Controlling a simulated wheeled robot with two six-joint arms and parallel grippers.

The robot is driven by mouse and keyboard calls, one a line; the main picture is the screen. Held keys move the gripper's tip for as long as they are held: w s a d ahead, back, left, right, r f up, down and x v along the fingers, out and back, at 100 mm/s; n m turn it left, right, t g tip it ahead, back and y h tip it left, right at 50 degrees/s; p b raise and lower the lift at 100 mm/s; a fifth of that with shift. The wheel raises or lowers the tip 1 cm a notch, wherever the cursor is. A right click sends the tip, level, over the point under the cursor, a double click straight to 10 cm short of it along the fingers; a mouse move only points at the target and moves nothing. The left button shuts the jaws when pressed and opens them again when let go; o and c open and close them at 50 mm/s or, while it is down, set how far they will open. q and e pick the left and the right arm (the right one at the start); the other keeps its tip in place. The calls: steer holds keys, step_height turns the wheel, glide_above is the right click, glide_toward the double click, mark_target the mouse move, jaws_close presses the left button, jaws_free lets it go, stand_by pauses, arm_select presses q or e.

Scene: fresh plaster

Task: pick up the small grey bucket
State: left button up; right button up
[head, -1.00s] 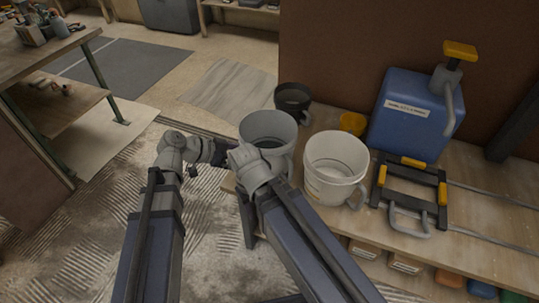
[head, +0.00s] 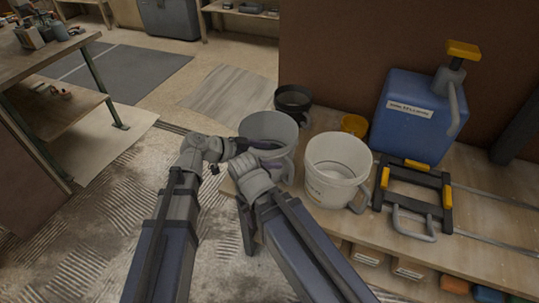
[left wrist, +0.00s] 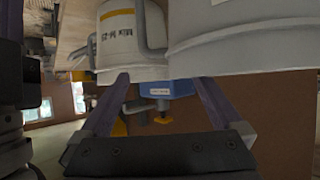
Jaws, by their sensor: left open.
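The small grey bucket (head: 262,124) stands open-topped on the wooden bench, left of a white bucket (head: 337,178). My left gripper (head: 268,152) is at the grey bucket's near side, and its dark fingers overlap the bucket in the head view. In the left wrist view, which looks upside down, the two fingers are spread with nothing held between them. The grey bucket (left wrist: 240,35) fills the upper right there, close to the right finger. I cannot tell whether they touch. My right arm's wrist covers part of the bucket's lower side; its gripper is not visible.
A black bucket (head: 293,98) stands behind the grey one. The white bucket is close beside the grey bucket. Open floor lies left of the bench.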

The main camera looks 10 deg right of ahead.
arm_select(q)
steer(key=shift+w+d+f+b, duration=0.1)
steer(key=shift+d+f+b, duration=0.2)
steer(key=shift+d+f, duration=0.1)
steer(key=b+x, duration=0.2)
steer(key=x, duration=0.2)
steer(key=shift+d+f, duration=0.1)
steer(key=shift+d, duration=0.35)
jaws_close()
